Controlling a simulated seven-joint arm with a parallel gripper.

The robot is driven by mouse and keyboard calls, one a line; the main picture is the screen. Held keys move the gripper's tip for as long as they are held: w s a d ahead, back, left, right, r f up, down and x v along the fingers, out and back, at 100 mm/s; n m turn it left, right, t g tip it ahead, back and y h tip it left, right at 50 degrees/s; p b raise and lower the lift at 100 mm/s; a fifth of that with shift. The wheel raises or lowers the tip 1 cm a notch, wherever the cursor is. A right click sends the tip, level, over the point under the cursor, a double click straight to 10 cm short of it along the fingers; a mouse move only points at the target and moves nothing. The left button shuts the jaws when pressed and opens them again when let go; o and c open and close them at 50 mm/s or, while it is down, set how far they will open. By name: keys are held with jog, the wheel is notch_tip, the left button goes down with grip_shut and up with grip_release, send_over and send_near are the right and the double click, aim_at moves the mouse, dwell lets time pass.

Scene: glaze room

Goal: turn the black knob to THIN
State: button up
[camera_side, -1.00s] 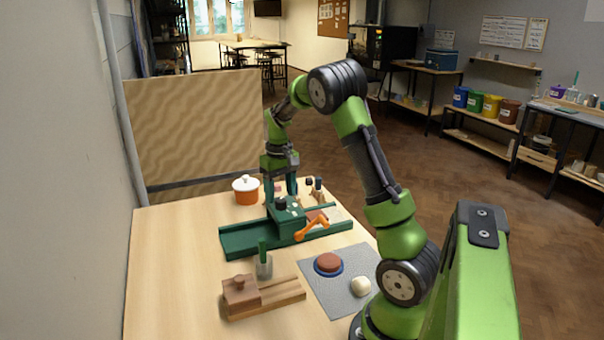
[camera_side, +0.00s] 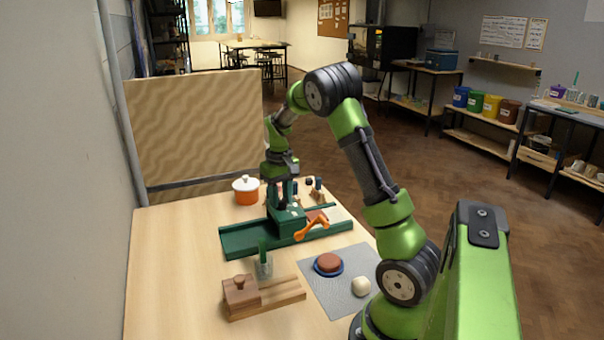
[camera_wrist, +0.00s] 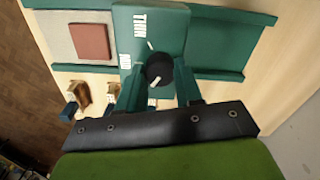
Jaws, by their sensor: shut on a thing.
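The black knob (camera_wrist: 158,68) sits on the green housing (camera_wrist: 165,20) of a flat green machine. My gripper (camera_wrist: 159,78) reaches down around it, one finger on each side, shut on it. A white mark on the knob points down and slightly left in the wrist view. The THIN label (camera_wrist: 139,26) is on the housing, up and left of the knob, beside a short white tick. A second label (camera_wrist: 125,62), too blurred to read, is left of the knob. In the side view my gripper (camera_side: 281,201) hides most of the knob above the housing (camera_side: 291,218).
An orange crank (camera_side: 311,229) sticks out at the housing's front. An orange pot with a white lid (camera_side: 245,190) stands behind left. A wooden block (camera_side: 241,296), a glass with a green tool (camera_side: 263,265) and a grey mat (camera_side: 328,290) lie in front. The left tabletop is clear.

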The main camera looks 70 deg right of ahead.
jog(key=m, duration=0.5)
jog(key=shift+m, duration=0.3)
jog(key=m, duration=1.2)
jog(key=shift+m, duration=0.3)
jog(key=m, duration=0.5)
jog(key=shift+m, duration=0.3)
jog(key=o, duration=1)
jog(key=shift+o, duration=0.2)
